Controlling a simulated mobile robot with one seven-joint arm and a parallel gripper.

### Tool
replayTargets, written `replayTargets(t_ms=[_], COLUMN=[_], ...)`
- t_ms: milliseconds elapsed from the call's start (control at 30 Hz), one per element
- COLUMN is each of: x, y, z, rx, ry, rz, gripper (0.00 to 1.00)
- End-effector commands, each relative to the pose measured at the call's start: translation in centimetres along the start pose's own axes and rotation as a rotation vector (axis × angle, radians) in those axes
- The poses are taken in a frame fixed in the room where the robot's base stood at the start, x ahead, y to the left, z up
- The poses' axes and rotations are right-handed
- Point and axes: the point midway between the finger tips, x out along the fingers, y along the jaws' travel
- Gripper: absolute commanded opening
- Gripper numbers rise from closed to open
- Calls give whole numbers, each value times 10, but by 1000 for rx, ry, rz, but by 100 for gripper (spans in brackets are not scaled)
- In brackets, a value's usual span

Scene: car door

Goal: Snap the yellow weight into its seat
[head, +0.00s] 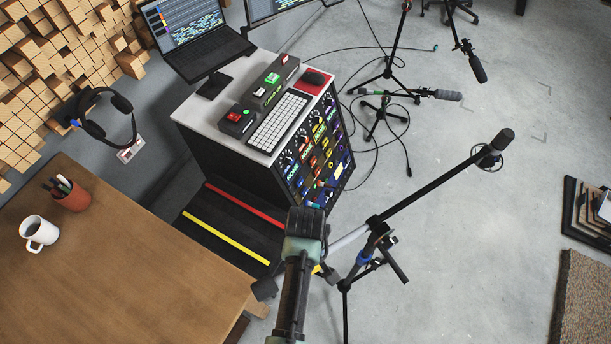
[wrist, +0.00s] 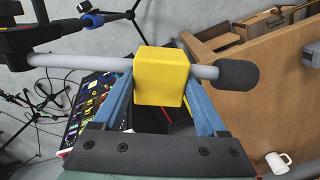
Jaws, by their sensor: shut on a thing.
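The yellow weight (wrist: 162,80) is a rounded block in the middle of the wrist view. My gripper (wrist: 160,68) is shut on it, with a blue finger along each side. The grey boom bar (wrist: 80,61) runs behind or through the weight and shows on both sides of it; I cannot tell which. The bar ends on the right in a thick dark end piece (wrist: 238,76). In the head view my arm covers most of the gripper, and only a sliver of the weight (head: 317,269) shows. No separate seat can be made out.
In the head view, the boom stand (head: 378,228) carries a microphone (head: 503,140) at its upper right. A wooden table (head: 110,260) with a mug (head: 40,233) stands at left. A console cabinet (head: 225,115) stands behind my arm.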

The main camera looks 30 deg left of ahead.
Motion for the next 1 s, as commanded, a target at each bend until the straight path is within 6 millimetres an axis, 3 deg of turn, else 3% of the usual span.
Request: replayTargets(t_ms=[367,400,500,767,1000], x=[9,8,8,9,-13], y=[1,1,1,0,1], z=[-1,-1,-1,0,-1], rx=[0,0,0,0,0], ry=[2,3,2,-1,3], rz=[2,2,2,-1,2], gripper=[0,82,100,100,100])
